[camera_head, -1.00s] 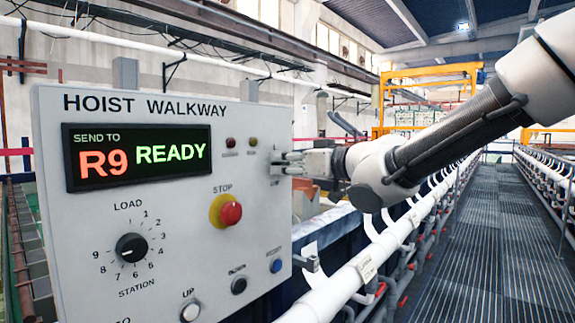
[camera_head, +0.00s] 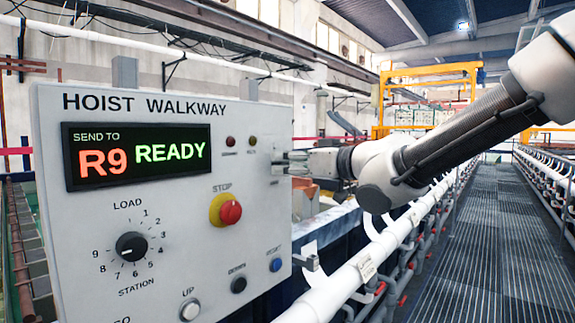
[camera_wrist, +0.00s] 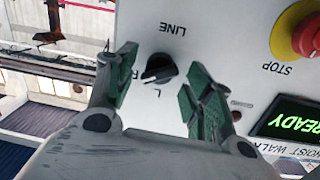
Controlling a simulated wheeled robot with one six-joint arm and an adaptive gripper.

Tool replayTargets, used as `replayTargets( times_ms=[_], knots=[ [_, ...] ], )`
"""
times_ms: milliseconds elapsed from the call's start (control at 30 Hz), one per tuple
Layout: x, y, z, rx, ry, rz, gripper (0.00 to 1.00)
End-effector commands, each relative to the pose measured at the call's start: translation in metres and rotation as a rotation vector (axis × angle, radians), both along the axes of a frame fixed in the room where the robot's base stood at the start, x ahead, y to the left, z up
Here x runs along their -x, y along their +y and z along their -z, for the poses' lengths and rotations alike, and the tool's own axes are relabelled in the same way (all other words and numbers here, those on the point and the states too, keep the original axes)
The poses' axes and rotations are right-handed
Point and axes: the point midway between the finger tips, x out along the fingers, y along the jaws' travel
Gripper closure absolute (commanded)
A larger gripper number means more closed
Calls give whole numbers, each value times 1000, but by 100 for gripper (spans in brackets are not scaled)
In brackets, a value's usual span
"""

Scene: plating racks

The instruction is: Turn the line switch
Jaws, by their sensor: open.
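The line switch (camera_wrist: 159,69) is a round black knob with a light pointer mark, on the grey panel under the word LINE, which appears upside down in the wrist view. The pointer lies aslant, close to level in that picture. My gripper (camera_wrist: 162,58) is open, with one green-padded finger on each side of the knob and a gap between each finger and it. In the head view my gripper (camera_head: 290,162) is at the right edge of the control panel (camera_head: 90,225), and the switch there is too small and covered to make out.
A red stop button (camera_head: 231,212) on a yellow collar sits left of and below my gripper in the head view. The display (camera_head: 137,156) reads SEND TO R9 READY. A load station dial (camera_head: 131,247) is lower left. White pipes (camera_head: 350,275) and a grated walkway (camera_head: 490,230) lie to the right.

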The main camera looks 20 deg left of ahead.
Motion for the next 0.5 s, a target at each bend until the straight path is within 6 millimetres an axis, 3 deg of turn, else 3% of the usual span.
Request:
replayTargets(
  times_ms=[300, 500],
  knots=[
    [29, -64, -7, -1, -2, 3, 48],
    [42, -90, -9, -1, -1, 2, 48]
  ],
)
